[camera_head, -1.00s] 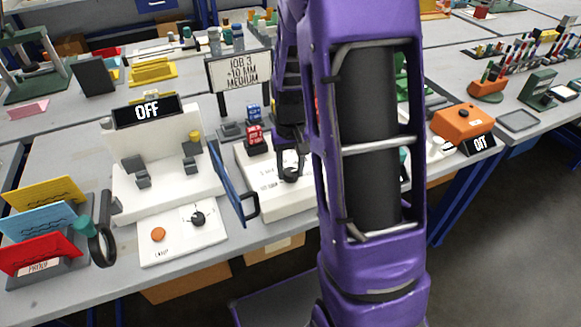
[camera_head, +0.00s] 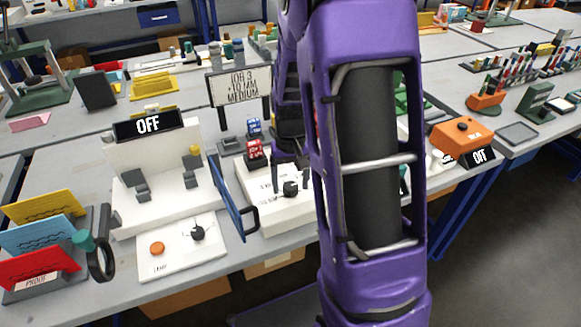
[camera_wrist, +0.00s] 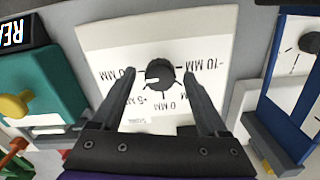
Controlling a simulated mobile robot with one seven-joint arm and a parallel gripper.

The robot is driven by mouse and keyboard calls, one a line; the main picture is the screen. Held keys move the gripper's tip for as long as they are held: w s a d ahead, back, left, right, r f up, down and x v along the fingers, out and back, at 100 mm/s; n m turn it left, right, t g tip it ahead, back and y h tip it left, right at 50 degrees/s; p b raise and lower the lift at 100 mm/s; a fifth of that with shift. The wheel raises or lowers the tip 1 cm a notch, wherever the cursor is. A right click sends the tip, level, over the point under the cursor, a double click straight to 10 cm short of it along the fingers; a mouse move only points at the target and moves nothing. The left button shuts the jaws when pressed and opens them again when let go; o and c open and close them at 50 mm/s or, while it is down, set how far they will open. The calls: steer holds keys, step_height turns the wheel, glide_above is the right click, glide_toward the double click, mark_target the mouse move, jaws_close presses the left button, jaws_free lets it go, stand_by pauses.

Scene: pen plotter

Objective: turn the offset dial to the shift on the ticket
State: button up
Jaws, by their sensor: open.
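The offset dial (camera_wrist: 160,73) is a black knob on a white sloped panel (camera_wrist: 110,38); it also shows in the head view (camera_head: 291,188). Its white mark points left, toward the side of the +5 MM and partly covered 10 MM labels. The 0 MM label is below the knob and -10 MM at upper right. My gripper (camera_wrist: 160,74) is open, its fingers on either side of the knob with gaps. In the head view my gripper (camera_head: 290,168) is just above the knob. The ticket (camera_head: 240,87) reads JOB 3, +10 MM, MEDIUM.
A blue-framed flap (camera_head: 232,200) stands left of the dial panel. Left of it is a white lamp panel (camera_head: 165,262) with an orange button and black knob. My arm hides the area to the right.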

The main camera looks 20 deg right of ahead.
mark_target(290, 185)
step_height(290, 185, up, 17)
steer(key=p, duration=0.2)
steer(key=shift+p, duration=0.3)
steer(key=shift+w+r, duration=0.1)
steer(key=shift+r, duration=0.1)
